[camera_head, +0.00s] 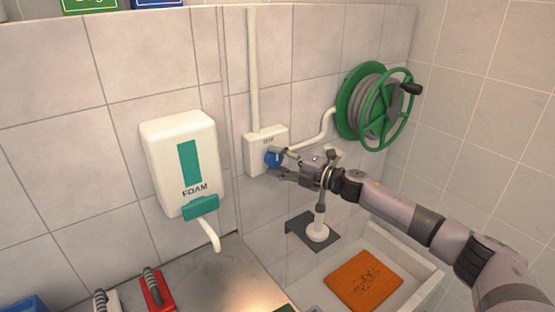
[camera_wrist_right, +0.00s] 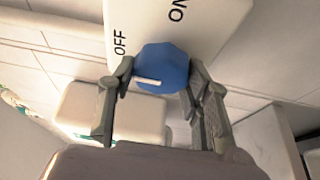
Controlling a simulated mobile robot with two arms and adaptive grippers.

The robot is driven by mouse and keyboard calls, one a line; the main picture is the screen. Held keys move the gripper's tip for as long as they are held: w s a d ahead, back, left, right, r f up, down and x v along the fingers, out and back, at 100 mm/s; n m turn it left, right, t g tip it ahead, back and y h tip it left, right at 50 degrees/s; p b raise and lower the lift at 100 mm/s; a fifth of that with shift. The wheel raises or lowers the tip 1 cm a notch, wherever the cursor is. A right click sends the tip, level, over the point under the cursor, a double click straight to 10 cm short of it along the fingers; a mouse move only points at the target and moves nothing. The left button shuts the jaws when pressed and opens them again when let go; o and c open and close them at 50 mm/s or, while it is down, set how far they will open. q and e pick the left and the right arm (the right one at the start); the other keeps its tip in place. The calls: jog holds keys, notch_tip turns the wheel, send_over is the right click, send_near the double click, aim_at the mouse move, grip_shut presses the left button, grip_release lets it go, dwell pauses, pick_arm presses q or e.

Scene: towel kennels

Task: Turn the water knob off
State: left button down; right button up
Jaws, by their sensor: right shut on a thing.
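The blue water knob (camera_head: 273,158) sits on the front of a white wall box (camera_head: 256,141) with a pipe running up from it. In the right wrist view the knob (camera_wrist_right: 163,69) lies between the fingers of my right gripper (camera_wrist_right: 155,85), which is shut on it. The white box (camera_wrist_right: 205,20) there carries the words OFF and ON. The knob's white pointer mark (camera_wrist_right: 147,81) lies toward the OFF side. My right gripper (camera_head: 279,164) also shows in the head view, with its arm from the lower right. My left gripper is not in view.
A green hose reel (camera_head: 345,100) hangs on the wall to the right. A white FOAM dispenser (camera_head: 165,145) is on the wall to the left. Below right, a white tray (camera_head: 425,290) holds an orange sponge-like slab (camera_head: 362,279). Brushes, one red (camera_head: 156,290), lie at lower left.

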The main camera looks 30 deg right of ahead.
jog(key=shift+f, duration=0.1)
dwell(0.3)
jog(key=o, duration=1.1)
jog(key=shift+s, duration=0.1)
jog(key=shift+v, duration=6)
